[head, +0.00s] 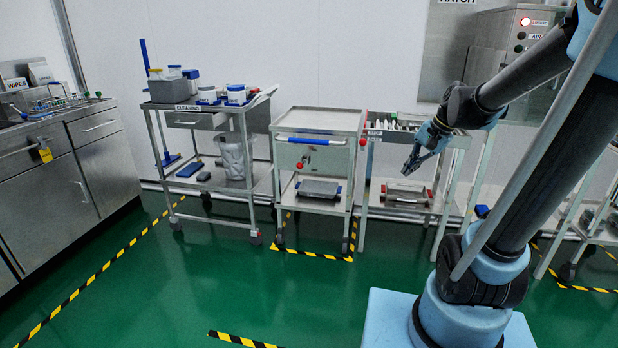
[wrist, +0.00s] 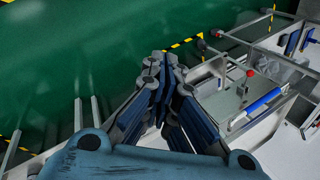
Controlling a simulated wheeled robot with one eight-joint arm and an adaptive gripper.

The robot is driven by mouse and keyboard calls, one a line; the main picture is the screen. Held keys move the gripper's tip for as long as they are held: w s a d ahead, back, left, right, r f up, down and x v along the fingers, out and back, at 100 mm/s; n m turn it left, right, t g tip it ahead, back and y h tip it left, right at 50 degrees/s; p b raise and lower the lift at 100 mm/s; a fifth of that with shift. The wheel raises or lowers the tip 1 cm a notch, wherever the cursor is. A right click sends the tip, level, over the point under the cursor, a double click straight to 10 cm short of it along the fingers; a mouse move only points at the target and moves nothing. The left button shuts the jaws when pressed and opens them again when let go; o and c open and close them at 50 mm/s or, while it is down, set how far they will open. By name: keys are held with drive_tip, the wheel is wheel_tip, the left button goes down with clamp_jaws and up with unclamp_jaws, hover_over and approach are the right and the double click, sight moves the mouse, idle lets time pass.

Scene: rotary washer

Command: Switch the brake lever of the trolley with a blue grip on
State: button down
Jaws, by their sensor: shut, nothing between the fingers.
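The trolley with a blue grip (head: 340,120) stands in the middle of the head view. Its blue grip (head: 309,141) runs across the upper front and also shows in the wrist view (wrist: 263,101). A red knob (head: 299,165) sits on the front below the grip. Another red knob (head: 363,142) is at its right edge. A red ball (wrist: 250,73) shows in the wrist view. I cannot tell surely which knob belongs to the brake lever. My gripper (head: 411,167) is shut and empty, right of this trolley, in front of the neighbouring one, touching nothing visible.
A cleaning trolley (head: 186,106) with tubs stands on the left. A steel cabinet (head: 105,165) is at far left. The green floor (head: 220,285) in front is clear.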

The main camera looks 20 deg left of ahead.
sight(301, 164)
drive_tip(key=w+a+f+m+g+y, duration=0.1)
drive_tip(key=w+a+f+m+y, duration=0.2)
drive_tip(key=w+a, duration=0.7)
drive_tip(key=w+a+f+m+y, duration=0.25)
drive_tip(key=w+a, duration=0.45)
drive_tip(key=w, duration=0.7)
drive_tip(key=w+a+f+m+g+y, duration=0.1)
drive_tip(key=w+a+f+m+y, duration=0.15)
drive_tip(key=w+a+f, duration=0.35)
drive_tip(key=w+a+f+m+y, duration=0.1)
drive_tip(key=a+f+m, duration=0.2)
drive_tip(key=f, duration=0.5)
drive_tip(key=w+a+f+m+g+y, duration=0.1)
drive_tip(key=w+a+f+m+y, duration=0.1)
drive_tip(key=w+a+f, duration=0.4)
drive_tip(key=s+a, duration=0.2)
drive_tip(key=a, duration=0.8)
drive_tip(key=shift+s+a+r, duration=0.15)
drive_tip(key=shift+s+a, duration=0.1)
drive_tip(key=shift+a, duration=0.05)
